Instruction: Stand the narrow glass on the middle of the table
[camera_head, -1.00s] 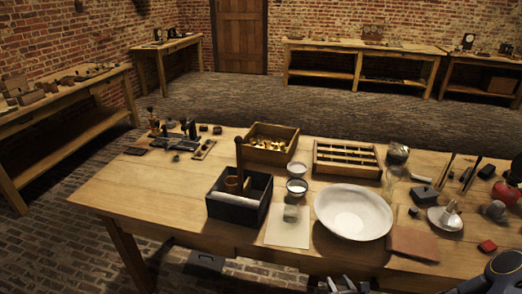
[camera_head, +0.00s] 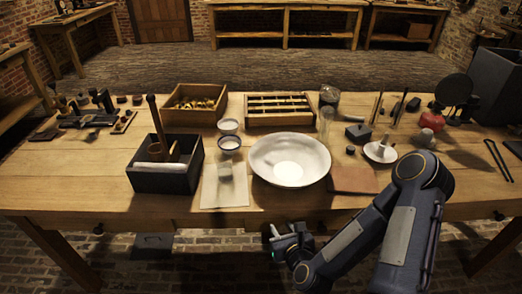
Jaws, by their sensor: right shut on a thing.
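A tall, narrow clear glass (camera_head: 326,122) stands upright on the table, just behind the right part of the white bowl (camera_head: 290,160). A shorter clear glass (camera_head: 225,173) is on the pale sheet (camera_head: 238,193) in front of the bowl's left side. My right gripper (camera_head: 280,232) is low at the table's front edge, below the bowl and apart from both glasses. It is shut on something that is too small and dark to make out. My left gripper is out of view.
A black box (camera_head: 165,180) with upright tools stands left of the sheet. Two small bowls (camera_head: 229,143), a wooden box (camera_head: 195,104) and a slotted tray (camera_head: 278,109) stand behind. A brown mat (camera_head: 353,179) lies right of the bowl. The table's front left is clear.

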